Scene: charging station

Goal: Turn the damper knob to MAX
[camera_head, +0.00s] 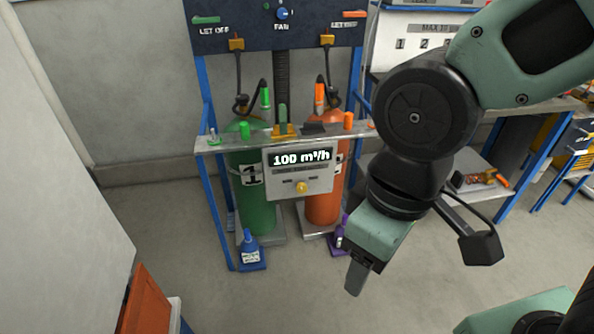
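A yellow knob (301,187), likely the damper knob, sits low on a grey panel (321,183) under a display (300,158) reading 100 m³/h. The small labels beside the knob are too blurred to read. My gripper (355,281) hangs in front and to the right of the panel, pointing down, and appears apart from the knob. Only one finger outline shows, so its opening is not clear. Nothing is seen in it.
A green cylinder (255,205) and an orange cylinder (322,206) stand behind the panel in a blue-framed rack. A dark board above has a blue FAN knob (282,13). Floor in front is clear; a workbench is at right.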

